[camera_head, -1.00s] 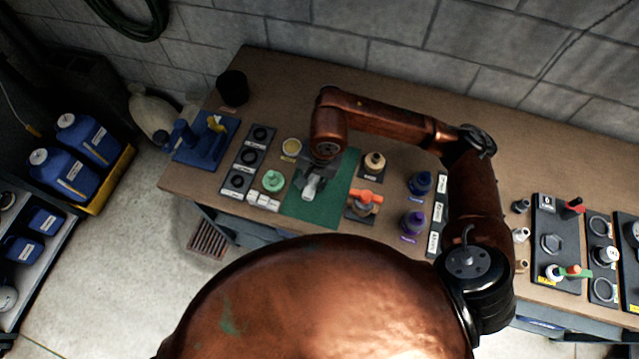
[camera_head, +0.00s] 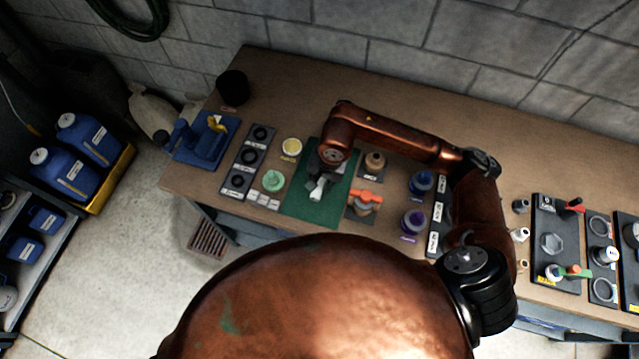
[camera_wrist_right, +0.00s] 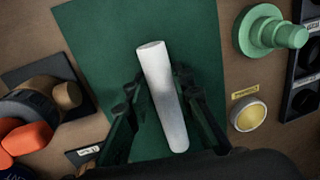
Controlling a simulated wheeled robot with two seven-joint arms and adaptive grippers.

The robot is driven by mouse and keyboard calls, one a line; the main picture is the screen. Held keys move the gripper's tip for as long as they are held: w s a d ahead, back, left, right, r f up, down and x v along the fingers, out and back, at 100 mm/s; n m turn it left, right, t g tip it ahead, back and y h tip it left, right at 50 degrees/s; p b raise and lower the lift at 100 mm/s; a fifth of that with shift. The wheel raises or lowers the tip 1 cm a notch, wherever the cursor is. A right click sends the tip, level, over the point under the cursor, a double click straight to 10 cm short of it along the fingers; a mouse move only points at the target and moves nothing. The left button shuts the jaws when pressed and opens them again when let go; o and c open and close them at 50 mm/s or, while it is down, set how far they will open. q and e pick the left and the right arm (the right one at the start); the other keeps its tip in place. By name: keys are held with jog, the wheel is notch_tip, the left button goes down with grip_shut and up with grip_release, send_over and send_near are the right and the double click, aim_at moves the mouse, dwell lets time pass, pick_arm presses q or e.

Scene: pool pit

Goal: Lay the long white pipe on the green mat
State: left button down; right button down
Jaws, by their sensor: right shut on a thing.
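The long white pipe (camera_wrist_right: 164,96) lies between the fingers of my right gripper (camera_wrist_right: 155,98) in the right wrist view, over the green mat (camera_wrist_right: 90,28). My right gripper is shut on it. In the head view the right gripper (camera_head: 318,180) is above the green mat (camera_head: 313,212), with the white pipe (camera_head: 317,192) showing below it. I cannot tell whether the pipe touches the mat. My left gripper is not in view.
A green fitting (camera_head: 273,180) and yellow-topped round part (camera_head: 292,147) stand left of the mat. An orange-handled valve (camera_head: 365,198) and tan fitting (camera_head: 375,162) stand right of it. Blue (camera_head: 420,183) and purple (camera_head: 413,222) bottles stand further right.

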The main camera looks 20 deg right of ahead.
jog(key=c, duration=1.7)
grip_release()
jog(key=shift+f, duration=0.1)
jog(key=r, duration=0.4)
jog(key=d+r, duration=0.1)
jog(key=r, duration=0.3)
jog(key=s+r, duration=0.1)
jog(key=r, duration=0.3)
jog(key=shift+d+r, duration=0.1)
jog(key=shift+d, duration=0.15)
